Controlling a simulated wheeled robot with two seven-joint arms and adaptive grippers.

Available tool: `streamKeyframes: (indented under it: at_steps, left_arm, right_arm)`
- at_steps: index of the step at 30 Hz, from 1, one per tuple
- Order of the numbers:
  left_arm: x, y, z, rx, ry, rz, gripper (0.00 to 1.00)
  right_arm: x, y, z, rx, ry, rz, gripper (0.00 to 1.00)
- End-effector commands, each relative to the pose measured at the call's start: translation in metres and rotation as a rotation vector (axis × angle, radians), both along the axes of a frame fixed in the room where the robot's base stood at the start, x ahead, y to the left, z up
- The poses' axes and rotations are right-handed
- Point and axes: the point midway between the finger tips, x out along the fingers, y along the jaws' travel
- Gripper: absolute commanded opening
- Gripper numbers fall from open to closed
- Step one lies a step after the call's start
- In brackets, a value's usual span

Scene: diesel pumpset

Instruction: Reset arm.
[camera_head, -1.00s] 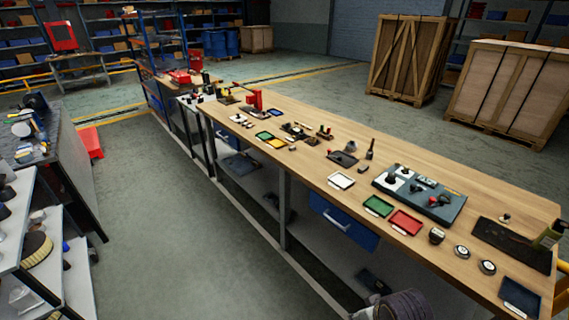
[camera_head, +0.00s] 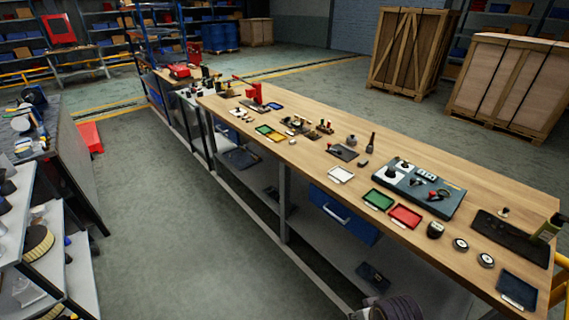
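The long wooden workbench (camera_head: 300,165) runs from the back left to the front right. On it lie a grey board with several parts (camera_head: 417,190), a green tray (camera_head: 379,199), a red tray (camera_head: 405,216) and a white tray (camera_head: 341,174). A red tool (camera_head: 256,92) stands near its far end.
A shelf rack with parts (camera_head: 60,255) stands at left, below a dark workbench (camera_head: 62,160). Wooden crates (camera_head: 508,88) stand at right. A blue drawer (camera_head: 342,215) hangs under the bench. The floor aisle (camera_head: 170,210) is clear.

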Motion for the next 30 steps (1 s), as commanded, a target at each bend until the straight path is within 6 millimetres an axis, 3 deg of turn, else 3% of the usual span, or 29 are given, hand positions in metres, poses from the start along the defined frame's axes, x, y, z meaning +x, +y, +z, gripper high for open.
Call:
streamKeyframes:
  at_steps: [16,30]
  left_arm:
    - [0.000,0.000,0.000,0.000,0.000,0.000,0.40]
    - [0.000,0.000,0.000,0.000,0.000,0.000,0.40]
  right_arm:
    - [0.002,0.002,-0.136,-0.002,0.048,0.008,0.42]
    - [-0.029,-0.001,-0.254,-0.006,0.088,0.014,0.42]
